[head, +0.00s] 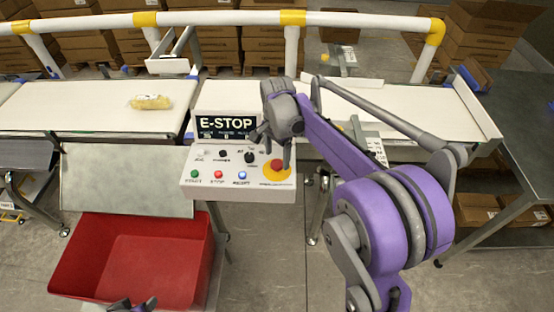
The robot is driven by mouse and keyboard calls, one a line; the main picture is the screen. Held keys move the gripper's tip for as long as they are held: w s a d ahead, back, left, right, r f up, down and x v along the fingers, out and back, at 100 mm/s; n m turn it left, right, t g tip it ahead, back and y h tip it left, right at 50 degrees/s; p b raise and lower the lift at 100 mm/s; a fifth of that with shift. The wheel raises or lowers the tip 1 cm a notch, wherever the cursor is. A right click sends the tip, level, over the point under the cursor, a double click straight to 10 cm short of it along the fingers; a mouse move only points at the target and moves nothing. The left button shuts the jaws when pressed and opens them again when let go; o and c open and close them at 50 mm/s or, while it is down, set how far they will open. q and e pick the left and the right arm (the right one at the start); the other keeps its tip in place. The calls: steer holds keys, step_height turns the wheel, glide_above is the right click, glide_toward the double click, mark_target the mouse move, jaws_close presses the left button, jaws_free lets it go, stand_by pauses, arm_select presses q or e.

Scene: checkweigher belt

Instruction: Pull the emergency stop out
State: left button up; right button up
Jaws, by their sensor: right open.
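The emergency stop is a red button (277,164) on a round yellow base at the right end of a white control panel (205,183). A black display (226,124) above the panel reads E-STOP. My right gripper (272,149) is open, with its fingers pointing down just above the button in the picture. One finger appears close to the button; I cannot tell whether it touches.
The panel also carries green, red and blue buttons and black knobs. A red bin (205,262) stands below left, under a grey sloping plate (125,180). A yellowish package (151,102) lies on the left belt (85,110). A white guard rail (220,18) runs behind.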

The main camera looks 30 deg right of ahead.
steer(key=shift+f, duration=1.15)
jaws_close()
